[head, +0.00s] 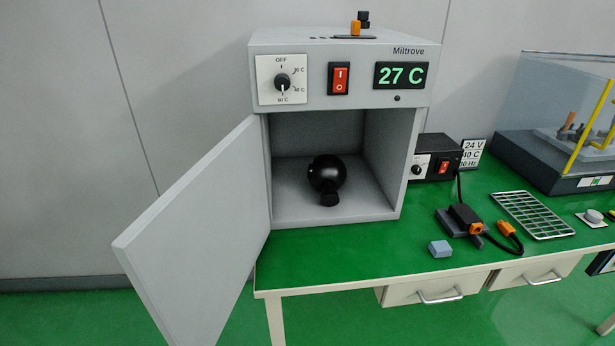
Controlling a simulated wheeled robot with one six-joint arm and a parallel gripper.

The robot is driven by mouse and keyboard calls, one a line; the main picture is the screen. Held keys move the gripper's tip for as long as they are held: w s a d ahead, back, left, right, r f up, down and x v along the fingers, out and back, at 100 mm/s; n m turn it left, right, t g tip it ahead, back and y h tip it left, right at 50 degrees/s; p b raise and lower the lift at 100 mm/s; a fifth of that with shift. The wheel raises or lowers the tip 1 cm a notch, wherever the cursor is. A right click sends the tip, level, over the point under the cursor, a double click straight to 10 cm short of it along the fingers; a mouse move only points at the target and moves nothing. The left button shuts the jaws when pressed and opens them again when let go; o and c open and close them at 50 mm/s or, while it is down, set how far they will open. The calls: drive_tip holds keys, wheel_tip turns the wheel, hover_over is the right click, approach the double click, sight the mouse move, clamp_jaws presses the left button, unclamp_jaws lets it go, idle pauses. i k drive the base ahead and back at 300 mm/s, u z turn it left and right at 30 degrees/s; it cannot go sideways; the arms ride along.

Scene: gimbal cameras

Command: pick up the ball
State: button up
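A black ball (326,172) rests inside the grey cabinet (257,165) marked Miltrove, on its floor. A small dark knob-like part (329,199) is at the ball's lower front; I cannot tell whether it is attached. The cabinet door (195,235) stands wide open, swung out to the left toward me. The display on the cabinet (402,75) reads 27 C. My gripper is not in view.
The cabinet stands on a green-topped table (375,262). To the right are a black power box (432,158), a wire rack (535,214), a blue-grey block (440,249), a dark fixture with orange connectors (463,221) and a clear-covered machine (560,150). Drawers (432,288) are below.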

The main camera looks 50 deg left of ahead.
sight(327, 174)
drive_tip(key=u, duration=0.65)
drive_tip(key=i, duration=0.7)
drive_tip(key=u, duration=1)
drive_tip(key=i, duration=0.25)
drive_tip(key=u, duration=0.2)
